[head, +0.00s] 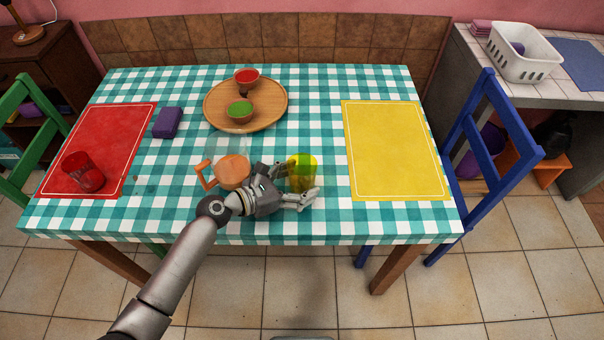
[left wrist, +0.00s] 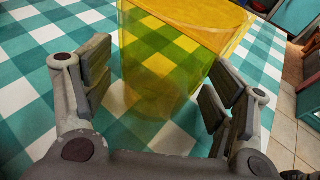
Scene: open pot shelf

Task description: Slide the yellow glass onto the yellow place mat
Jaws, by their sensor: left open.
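The yellow glass (head: 302,172) is see-through and stands upright on the checked tablecloth, left of the yellow place mat (head: 396,150). My left gripper (head: 302,180) is open with its fingers on either side of the glass. In the left wrist view the glass (left wrist: 170,70) stands between the two open fingers (left wrist: 160,100), with a visible gap on both sides. The mat lies flat at the right end of the table, apart from the glass and bare. My right gripper does not show.
A red mat (head: 112,135) and red glass (head: 83,172) are left. Cloth between glass and mat is clear.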

